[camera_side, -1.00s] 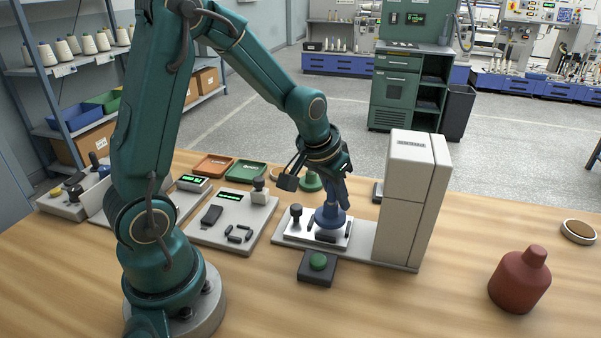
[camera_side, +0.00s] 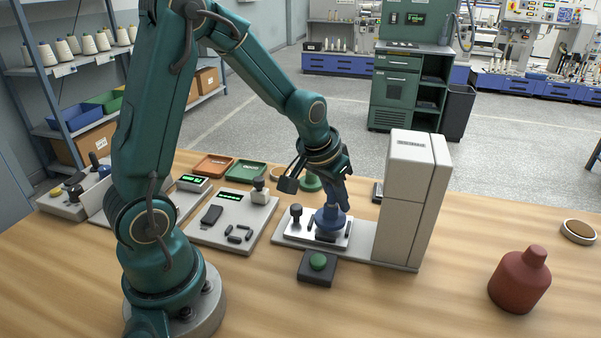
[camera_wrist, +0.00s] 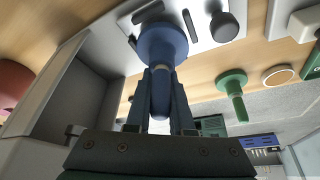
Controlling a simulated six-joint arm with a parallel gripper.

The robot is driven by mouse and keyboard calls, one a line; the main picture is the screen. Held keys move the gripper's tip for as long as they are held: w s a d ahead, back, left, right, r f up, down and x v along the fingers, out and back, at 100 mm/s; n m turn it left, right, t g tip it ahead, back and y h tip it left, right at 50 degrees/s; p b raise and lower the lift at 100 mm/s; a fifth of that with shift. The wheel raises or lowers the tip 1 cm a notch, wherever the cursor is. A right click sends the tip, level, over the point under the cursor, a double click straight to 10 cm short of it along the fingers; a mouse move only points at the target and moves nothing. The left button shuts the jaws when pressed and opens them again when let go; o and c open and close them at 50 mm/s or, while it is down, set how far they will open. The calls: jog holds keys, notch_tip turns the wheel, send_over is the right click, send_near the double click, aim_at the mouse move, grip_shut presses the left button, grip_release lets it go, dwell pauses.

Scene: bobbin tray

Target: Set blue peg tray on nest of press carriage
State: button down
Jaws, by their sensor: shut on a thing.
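The blue peg tray (camera_side: 329,219) is a round blue disc with an upright peg. It is over the white press carriage (camera_side: 291,236), among the dark bars of its nest (camera_side: 326,237). My gripper (camera_side: 338,199) is shut on the peg from above. In the wrist view the two fingers (camera_wrist: 160,95) flank the peg, and the blue disc (camera_wrist: 163,42) covers the middle of the nest. Dark bars (camera_wrist: 190,25) show around the disc. I cannot tell whether the disc rests on the nest or is slightly above it.
The tall white press housing (camera_side: 408,195) stands right of the carriage. A black knob (camera_side: 296,212) rises on the carriage's left. A green button box (camera_side: 318,265) is in front. A green peg tray (camera_side: 311,182) stands behind. A red bottle (camera_side: 521,280) is at right, with clear table between.

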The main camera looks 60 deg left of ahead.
jog(key=shift+f, duration=0.65)
jog(key=c, duration=0.7)
grip_release()
jog(key=shift+v, duration=2.35)
jog(key=s+d+r+m, duration=0.1)
jog(key=s+d+r, duration=0.1)
jog(key=s, duration=0.2)
jog(key=s+d+r, duration=0.2)
jog(key=s+d, duration=0.1)
jog(key=s, duration=0.2)
jog(key=s+d+r+m+t+h, duration=0.1)
jog(key=s+d+r, duration=0.1)
jog(key=s, duration=0.3)
jog(key=shift+s+d+r+m, duration=0.15)
jog(key=shift+r+m, duration=0.15)
jog(key=shift+r, duration=0.3)
